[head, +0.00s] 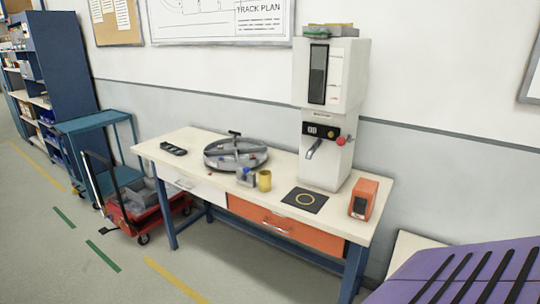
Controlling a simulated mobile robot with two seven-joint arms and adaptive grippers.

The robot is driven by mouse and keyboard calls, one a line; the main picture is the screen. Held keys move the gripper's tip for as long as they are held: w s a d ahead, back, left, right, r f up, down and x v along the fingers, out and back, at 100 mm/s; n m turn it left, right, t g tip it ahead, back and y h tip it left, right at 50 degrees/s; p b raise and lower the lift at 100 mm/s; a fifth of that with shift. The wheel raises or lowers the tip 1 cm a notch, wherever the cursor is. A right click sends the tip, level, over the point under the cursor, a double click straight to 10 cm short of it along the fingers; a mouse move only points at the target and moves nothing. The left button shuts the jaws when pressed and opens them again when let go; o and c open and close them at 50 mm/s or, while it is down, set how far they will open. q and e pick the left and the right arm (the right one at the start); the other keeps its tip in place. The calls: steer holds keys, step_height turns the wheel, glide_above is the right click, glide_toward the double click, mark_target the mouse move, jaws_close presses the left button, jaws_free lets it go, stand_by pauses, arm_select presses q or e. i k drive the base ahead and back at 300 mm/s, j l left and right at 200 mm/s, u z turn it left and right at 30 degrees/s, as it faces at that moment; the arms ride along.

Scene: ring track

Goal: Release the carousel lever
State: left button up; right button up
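A round grey carousel (221,164) lies on the white-topped workbench (285,167), left of its middle. A black T-shaped handle (234,133) stands up from the carousel's centre; it looks like the lever. A few small red and blue pieces show on or beside the carousel, too small to make out. I cannot tell whether the handle is engaged. Neither of my grippers is in the head view, and nothing touches the carousel.
A tall white machine (328,160) with a red knob stands at the back right of the bench. A black mat (305,209), an orange box (364,198) and a yellow cup (265,181) are nearby. A red cart (122,212) stands left. A slotted purple surface (450,272) fills the lower right.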

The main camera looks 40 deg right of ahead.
mark_target(245, 170)
steer(key=z, duration=1.15)
